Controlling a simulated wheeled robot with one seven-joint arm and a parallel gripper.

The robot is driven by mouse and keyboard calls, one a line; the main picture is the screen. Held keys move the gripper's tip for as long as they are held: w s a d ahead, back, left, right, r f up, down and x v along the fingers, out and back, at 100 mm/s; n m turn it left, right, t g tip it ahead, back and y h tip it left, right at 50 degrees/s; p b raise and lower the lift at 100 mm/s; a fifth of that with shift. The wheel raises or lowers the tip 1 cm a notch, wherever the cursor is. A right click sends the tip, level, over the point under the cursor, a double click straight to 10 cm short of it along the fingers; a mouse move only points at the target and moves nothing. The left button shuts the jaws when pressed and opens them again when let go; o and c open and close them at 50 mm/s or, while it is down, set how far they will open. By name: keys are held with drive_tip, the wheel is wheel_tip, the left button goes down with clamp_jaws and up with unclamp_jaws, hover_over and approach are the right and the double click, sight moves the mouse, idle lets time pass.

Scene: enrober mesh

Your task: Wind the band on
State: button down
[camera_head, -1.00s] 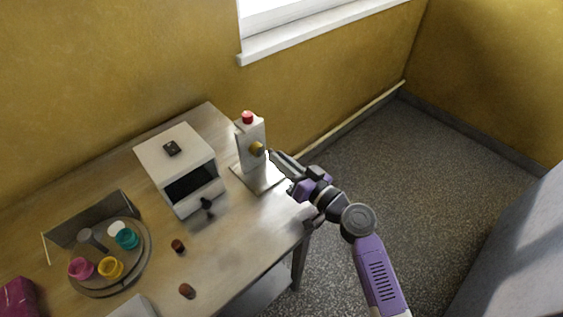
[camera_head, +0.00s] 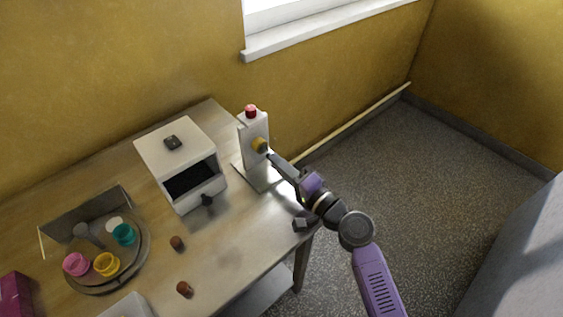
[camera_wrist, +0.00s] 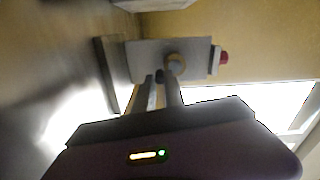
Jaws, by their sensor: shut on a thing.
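An upright pale metal stand (camera_head: 253,132) with a red button (camera_head: 250,110) on top and a round brass knob (camera_head: 260,145) on its front stands near the table's right end. In the wrist view the stand (camera_wrist: 145,58) lies sideways, with the knob (camera_wrist: 176,61) facing me. A small dark grip (camera_wrist: 160,76) sits beside the knob. My gripper (camera_head: 271,157) is at the knob from the right. Its fingertips (camera_wrist: 165,84) are close together and shut on the small dark grip, which they partly hide. I cannot make out a band.
A white box (camera_head: 177,150) with a dark front opening stands left of the stand. A round tray (camera_head: 97,284) holds pink, yellow and teal cups. Two brown pieces (camera_head: 177,243) lie on the table (camera_head: 235,235). The wall is close behind the stand.

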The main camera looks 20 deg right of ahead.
drive_tip(key=m, duration=0.2)
drive_tip(key=a+m+p, duration=0.1)
drive_tip(key=m, duration=0.1)
drive_tip(key=shift+s+f+m, duration=0.1)
drive_tip(key=shift+s+m, duration=0.1)
drive_tip(key=shift+m, duration=0.2)
drive_tip(key=shift+s+a+m+p, duration=0.15)
drive_tip(key=shift+m+p, duration=0.1)
drive_tip(key=shift+m, duration=0.5)
drive_tip(key=shift+w+a+m+p, duration=0.15)
drive_tip(key=shift+m+p, duration=0.1)
drive_tip(key=shift+m, duration=0.45)
drive_tip(key=shift+s+a+m+p, duration=0.15)
drive_tip(key=shift+m+p, duration=0.1)
drive_tip(key=shift+m, duration=0.5)
drive_tip(key=c, duration=1.4)
unclamp_jaws()
drive_tip(key=b+v, duration=0.1)
drive_tip(key=v, duration=0.6)
drive_tip(key=shift+a, duration=0.1)
drive_tip(key=shift+s, duration=0.35)
